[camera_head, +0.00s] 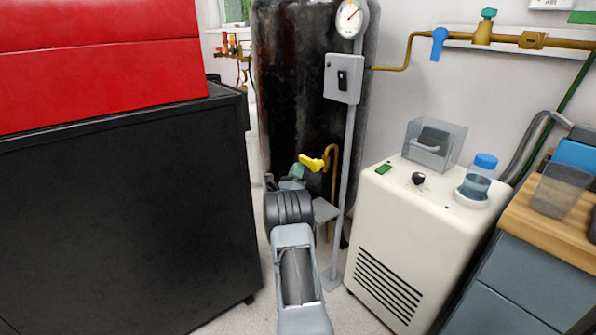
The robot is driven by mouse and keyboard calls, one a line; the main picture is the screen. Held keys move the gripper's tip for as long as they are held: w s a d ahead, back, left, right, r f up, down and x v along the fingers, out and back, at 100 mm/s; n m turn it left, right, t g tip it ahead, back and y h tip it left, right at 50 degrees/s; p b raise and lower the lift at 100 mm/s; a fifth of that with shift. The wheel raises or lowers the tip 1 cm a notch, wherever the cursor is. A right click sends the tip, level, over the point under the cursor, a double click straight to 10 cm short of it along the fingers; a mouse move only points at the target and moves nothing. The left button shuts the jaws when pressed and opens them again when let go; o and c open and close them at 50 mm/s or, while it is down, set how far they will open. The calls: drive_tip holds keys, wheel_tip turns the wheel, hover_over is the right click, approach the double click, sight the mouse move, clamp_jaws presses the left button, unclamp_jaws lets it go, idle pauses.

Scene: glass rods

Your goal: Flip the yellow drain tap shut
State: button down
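The yellow drain tap (313,162) shows low on the front of the tall black tank (290,95). Its yellow handle points left and slightly up, next to a bent brass pipe (332,170). My arm reaches away from the camera toward the tank's foot. My gripper (293,180) seems to be at the far end of the arm, just below and left of the yellow handle, mostly hidden behind my dark wrist joint. I cannot tell whether it touches the tap or whether its fingers are apart. Small grey-green parts show there.
A black cabinet (120,220) with a red box (100,55) on it stands close on the left. A cream machine (415,225) with a water bottle stands on the right. A grey post (350,150) carries a gauge and switch box. My arm occupies the narrow floor gap.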

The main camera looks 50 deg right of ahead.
drive_tip(key=shift+a+r, duration=0.1)
drive_tip(key=shift+r, duration=0.1)
drive_tip(key=p+v, duration=0.3)
drive_tip(key=v, duration=1.1)
drive_tip(key=shift+f, duration=0.15)
